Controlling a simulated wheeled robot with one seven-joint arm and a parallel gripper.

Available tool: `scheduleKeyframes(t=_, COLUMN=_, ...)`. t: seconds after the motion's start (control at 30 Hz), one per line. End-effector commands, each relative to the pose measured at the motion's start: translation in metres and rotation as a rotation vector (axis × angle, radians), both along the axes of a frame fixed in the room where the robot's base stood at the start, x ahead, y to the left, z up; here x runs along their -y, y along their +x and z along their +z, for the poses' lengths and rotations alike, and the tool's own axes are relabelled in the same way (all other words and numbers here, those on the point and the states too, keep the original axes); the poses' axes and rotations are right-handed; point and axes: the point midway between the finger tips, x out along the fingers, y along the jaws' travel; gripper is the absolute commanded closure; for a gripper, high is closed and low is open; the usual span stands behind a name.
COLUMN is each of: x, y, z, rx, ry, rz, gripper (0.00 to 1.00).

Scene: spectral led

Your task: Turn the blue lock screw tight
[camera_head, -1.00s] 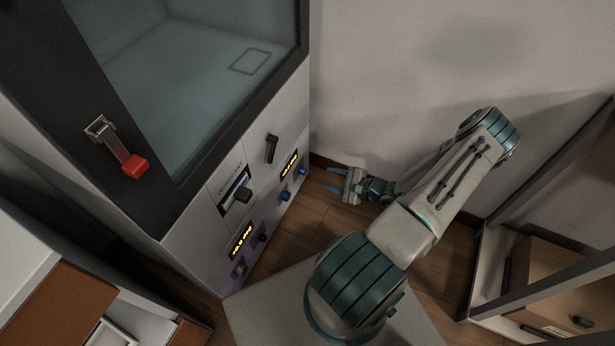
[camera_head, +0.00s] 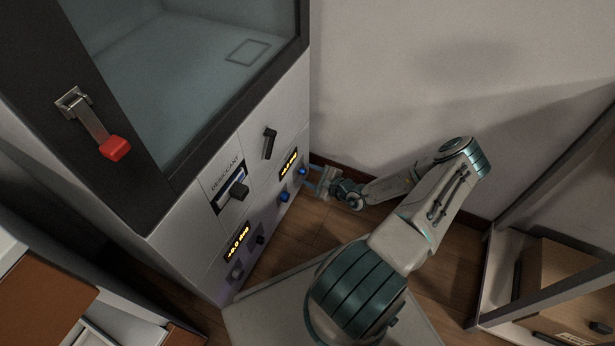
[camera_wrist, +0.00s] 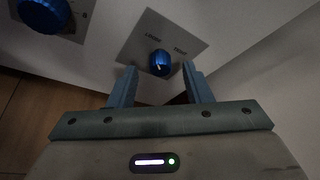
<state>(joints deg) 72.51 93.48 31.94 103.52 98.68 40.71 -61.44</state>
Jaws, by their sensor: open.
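The small blue knob (camera_wrist: 159,63) sits on a grey square plate with a word on either side of it, blurred in the wrist view; I take it as the blue lock screw. In the head view it is the right-hand blue knob (camera_head: 302,171) on the white cabinet's lower front. My gripper (camera_wrist: 159,67) is open, with one finger on each side of this knob in the picture. I cannot tell whether the fingers touch it. In the head view my gripper (camera_head: 313,179) is right beside the panel, low down.
A larger blue knob (camera_wrist: 42,14) sits to the left, also seen in the head view (camera_head: 285,197). A lit display (camera_head: 288,163) and a black handle (camera_head: 269,143) are above. The wall (camera_head: 390,110) stands behind the arm. Wooden floor (camera_head: 320,215) shows below.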

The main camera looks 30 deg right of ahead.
Motion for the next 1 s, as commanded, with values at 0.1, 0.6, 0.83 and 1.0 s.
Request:
scheduleKeyframes(t=0.1, x=-0.004, y=0.011, z=-0.005, rx=0.001, ry=-0.001, rz=0.000, gripper=0.55)
scheduleKeyframes(t=0.6, x=-0.007, y=0.016, z=-0.005, rx=0.000, ry=-0.001, rz=0.000, gripper=0.86)
scheduleKeyframes(t=0.83, x=-0.007, y=0.016, z=-0.005, rx=0.000, ry=0.001, rz=0.000, gripper=1.00)
scheduleKeyframes(t=1.0, x=-0.006, y=0.016, z=-0.004, rx=-0.020, ry=0.023, rz=0.000, gripper=1.00)
